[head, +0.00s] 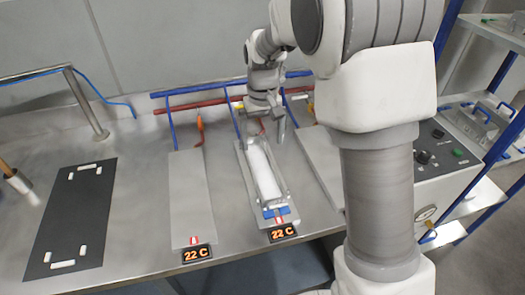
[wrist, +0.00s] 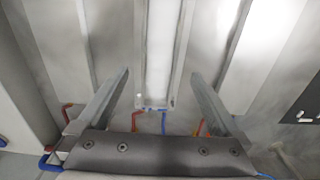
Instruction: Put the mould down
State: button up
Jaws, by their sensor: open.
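The mould (head: 245,158) is a long narrow metal trough with a white filling. In the head view it lies lengthwise on the middle cooling plate (head: 285,222), with a blue piece at its near end. My gripper (head: 263,126) is over the far end of the mould. In the wrist view the mould (wrist: 177,70) runs away between the two open fingers of my gripper (wrist: 159,73). There is a gap on both sides, and neither finger appears to touch it. Part of the mould's far end is hidden by my gripper in the head view.
A bare plate (head: 190,195) lies to the left and another plate (head: 318,155) to the right, partly behind my arm. A black mat (head: 70,220) with white marks lies far left. Red and blue pipes (head: 185,107) run behind. A control box (head: 440,165) stands right.

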jog(key=s+d+r+m+t, duration=0.1)
jog(key=s+d+r+t, duration=0.35)
jog(key=s+r, duration=0.75)
jog(key=s+d+r+m+t, duration=0.1)
jog(key=s+d, duration=0.4)
jog(key=s, duration=0.7)
jog(key=shift+s+d+r, duration=0.2)
jog(key=shift+r, duration=0.25)
